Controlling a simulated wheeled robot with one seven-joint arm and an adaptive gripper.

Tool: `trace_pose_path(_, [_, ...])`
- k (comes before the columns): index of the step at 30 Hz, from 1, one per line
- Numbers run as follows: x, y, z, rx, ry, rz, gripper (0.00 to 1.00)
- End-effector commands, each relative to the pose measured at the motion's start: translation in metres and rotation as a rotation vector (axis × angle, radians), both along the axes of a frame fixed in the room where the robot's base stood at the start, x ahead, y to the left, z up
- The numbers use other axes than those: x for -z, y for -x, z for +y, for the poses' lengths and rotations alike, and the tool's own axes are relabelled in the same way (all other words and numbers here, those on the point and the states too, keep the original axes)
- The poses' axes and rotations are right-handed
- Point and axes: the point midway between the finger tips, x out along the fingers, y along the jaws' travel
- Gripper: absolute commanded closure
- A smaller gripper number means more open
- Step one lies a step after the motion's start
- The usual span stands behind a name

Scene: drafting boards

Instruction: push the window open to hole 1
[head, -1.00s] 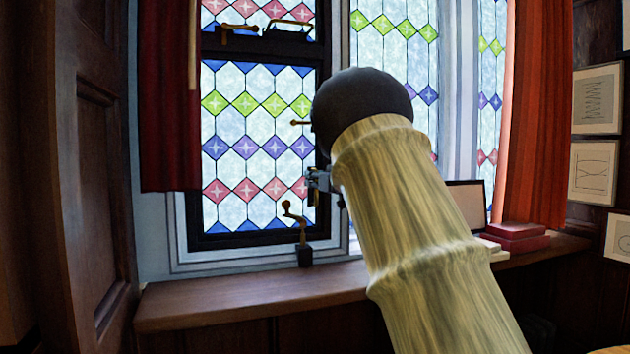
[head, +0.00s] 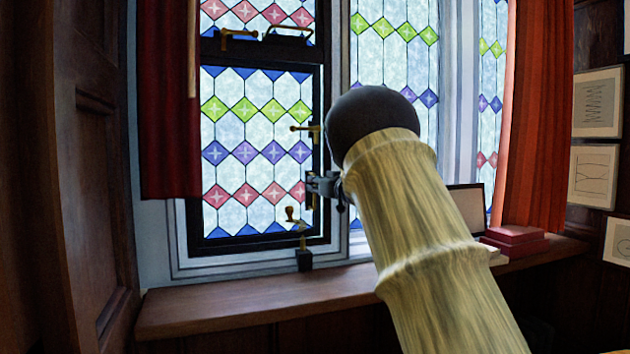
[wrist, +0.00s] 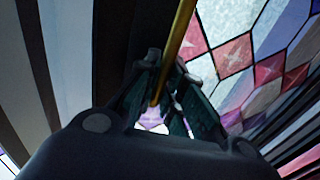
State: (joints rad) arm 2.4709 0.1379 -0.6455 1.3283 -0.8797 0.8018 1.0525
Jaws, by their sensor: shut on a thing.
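The leaded window (head: 245,153) with coloured diamonds stands in a black frame in the head view. My gripper (head: 324,187) is at its right edge, low down. In the wrist view my gripper (wrist: 165,98) is closed around a thin brass bar (wrist: 180,40) running between its fingers. The window's coloured panes (wrist: 235,57) are to the right there. A brass stay (head: 297,220) with a knobbed end rises near the sill, above a dark block (head: 304,260). Its holes are too small to make out. A brass latch handle (head: 303,128) is on the window's right edge.
A wooden sill (head: 255,306) runs below. A red curtain (head: 170,100) hangs at left and an orange curtain (head: 540,120) at right. Red boxes (head: 515,236) lie on the sill at right. A dark wood panel (head: 75,180) fills the left side.

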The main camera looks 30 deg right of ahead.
Motion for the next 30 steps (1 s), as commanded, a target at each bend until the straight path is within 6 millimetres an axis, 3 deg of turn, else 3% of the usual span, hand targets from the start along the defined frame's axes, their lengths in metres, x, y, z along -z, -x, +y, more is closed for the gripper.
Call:
trace_pose_path(6, [-0.0035, -0.0105, -0.0042, -0.030, -0.001, -0.003, 1.00])
trace_pose_path(15, [-0.0018, -0.0106, -0.0049, -0.032, 0.000, -0.004, 1.00])
trace_pose_path(16, [-0.0018, -0.0106, -0.0049, -0.032, 0.000, -0.004, 0.89])
trace_pose_path(20, [-0.0019, -0.0106, -0.0049, -0.032, 0.000, -0.004, 0.68])
trace_pose_path(30, [-0.0016, -0.0098, -0.0069, -0.029, 0.000, -0.003, 0.68])
